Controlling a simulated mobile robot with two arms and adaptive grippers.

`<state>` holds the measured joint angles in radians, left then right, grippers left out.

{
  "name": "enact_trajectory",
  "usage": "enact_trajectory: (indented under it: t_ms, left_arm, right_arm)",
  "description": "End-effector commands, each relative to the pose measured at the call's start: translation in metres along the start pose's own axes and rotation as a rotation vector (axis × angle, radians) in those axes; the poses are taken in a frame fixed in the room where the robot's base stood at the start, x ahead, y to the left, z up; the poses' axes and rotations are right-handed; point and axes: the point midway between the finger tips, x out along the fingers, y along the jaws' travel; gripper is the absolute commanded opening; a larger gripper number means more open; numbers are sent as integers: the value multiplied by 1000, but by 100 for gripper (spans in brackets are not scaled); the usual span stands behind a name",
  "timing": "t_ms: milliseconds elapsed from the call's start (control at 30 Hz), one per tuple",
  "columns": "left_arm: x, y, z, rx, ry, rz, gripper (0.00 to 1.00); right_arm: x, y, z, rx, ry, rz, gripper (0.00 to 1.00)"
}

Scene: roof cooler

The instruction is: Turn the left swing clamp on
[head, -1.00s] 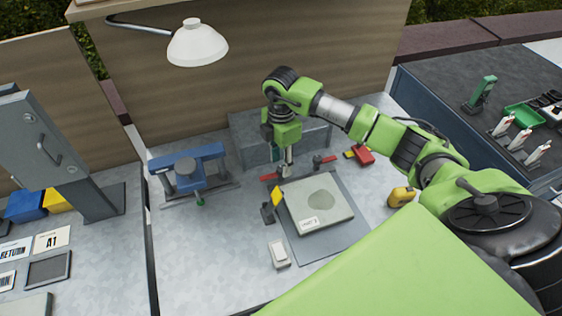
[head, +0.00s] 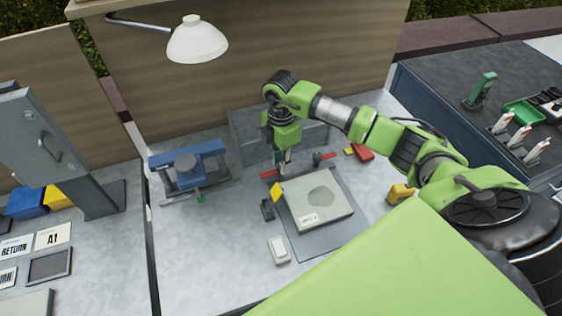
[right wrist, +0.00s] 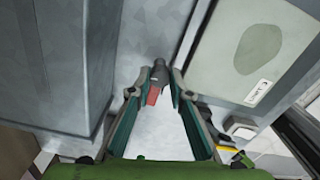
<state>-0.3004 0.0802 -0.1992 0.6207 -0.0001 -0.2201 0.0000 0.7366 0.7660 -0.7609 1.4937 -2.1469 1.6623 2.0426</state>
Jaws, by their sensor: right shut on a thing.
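The left swing clamp (head: 269,174) stands behind the flat part (head: 318,201), with its red handle end pointing left. My right gripper (head: 283,166) points down at this clamp from above and is shut on it. In the right wrist view, the red end of the left swing clamp (right wrist: 153,95) and its dark hub lie between the two finger pads. The fingers partly hide the clamp in the head view. The right swing clamp (head: 324,157), also red-ended, is to the right, apart from the gripper. My left gripper is not in view.
A grey block (head: 250,135) stands close behind the clamps. A blue fixture (head: 187,165) is to the left. A yellow flag piece (head: 276,189), a white switch box (head: 278,250) and a yellow object (head: 401,193) surround the part. The bench at front left is clear.

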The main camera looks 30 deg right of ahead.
Motion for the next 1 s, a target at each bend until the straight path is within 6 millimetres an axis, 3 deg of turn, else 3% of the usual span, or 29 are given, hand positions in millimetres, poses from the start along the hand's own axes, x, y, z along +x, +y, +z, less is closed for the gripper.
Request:
enact_trajectory:
  t_ms: [267,1000]
  left_arm:
    - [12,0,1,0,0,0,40]
    - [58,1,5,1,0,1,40]
  right_arm:
    - [1,1,1,-148,-1,2,0]
    - [2,1,0,-842,-1,4,0]
